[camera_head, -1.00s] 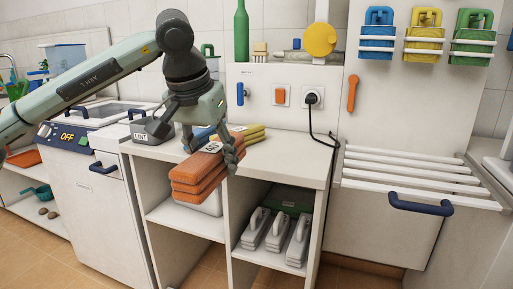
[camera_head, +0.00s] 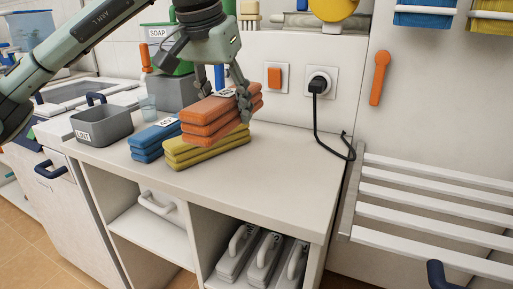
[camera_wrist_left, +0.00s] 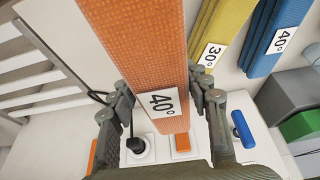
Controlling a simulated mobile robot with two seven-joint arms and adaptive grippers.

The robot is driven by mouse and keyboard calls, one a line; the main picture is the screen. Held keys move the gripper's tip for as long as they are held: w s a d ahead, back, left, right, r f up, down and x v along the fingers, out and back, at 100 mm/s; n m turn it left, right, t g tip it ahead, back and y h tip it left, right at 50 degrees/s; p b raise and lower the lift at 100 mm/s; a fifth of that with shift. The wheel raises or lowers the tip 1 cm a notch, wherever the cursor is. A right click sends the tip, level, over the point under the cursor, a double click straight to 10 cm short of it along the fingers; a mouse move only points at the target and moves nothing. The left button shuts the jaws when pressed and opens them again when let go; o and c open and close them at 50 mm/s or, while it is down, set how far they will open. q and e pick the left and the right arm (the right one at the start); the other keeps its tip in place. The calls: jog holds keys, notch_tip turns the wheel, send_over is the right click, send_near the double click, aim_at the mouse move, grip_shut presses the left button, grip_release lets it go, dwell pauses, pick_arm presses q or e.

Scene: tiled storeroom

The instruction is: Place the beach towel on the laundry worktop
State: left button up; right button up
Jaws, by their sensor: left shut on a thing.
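The folded orange towel (camera_head: 203,122) is a thick stack with a white tag. The towel is level over the back part of the white laundry worktop (camera_head: 262,188). In the head view it overlaps the folded yellow towel (camera_head: 210,154); whether they touch I cannot tell. A folded blue towel (camera_head: 147,142) lies left of the yellow one. My right gripper is not in view.
A grey LINT bin (camera_head: 102,128) stands at the worktop's left end. A black plug (camera_head: 318,84) with a hanging cord is at the back wall. Slatted rack bars (camera_head: 430,205) are to the right. The worktop's front and right are clear.

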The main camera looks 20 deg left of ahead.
pick_arm(q)
jog(key=p, duration=0.1)
send_near(287, 166)
jog(key=shift+w+a+f, duration=0.15)
jog(key=shift+w+f, duration=0.1)
jog(key=shift+w, duration=0.2)
jog(key=shift+w+a+f, duration=0.15)
jog(key=shift+w+f, duration=0.15)
jog(key=shift+w, duration=0.15)
jog(key=shift+w+d+f, duration=0.15)
jog(key=shift+w+d, duration=0.05)
jog(key=shift+d, duration=0.05)
jog(key=shift+w+d+f, duration=0.1)
jog(key=shift+f, duration=0.45)
notch_tip(287, 166, down, 3)
jog(key=shift+f+p, duration=0.1)
jog(key=shift+p, duration=0.25)
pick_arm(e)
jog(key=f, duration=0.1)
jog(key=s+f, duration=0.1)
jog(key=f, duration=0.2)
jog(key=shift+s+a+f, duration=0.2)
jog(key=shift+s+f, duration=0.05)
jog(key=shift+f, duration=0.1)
pick_arm(q)
jog(key=shift+f, duration=0.1)
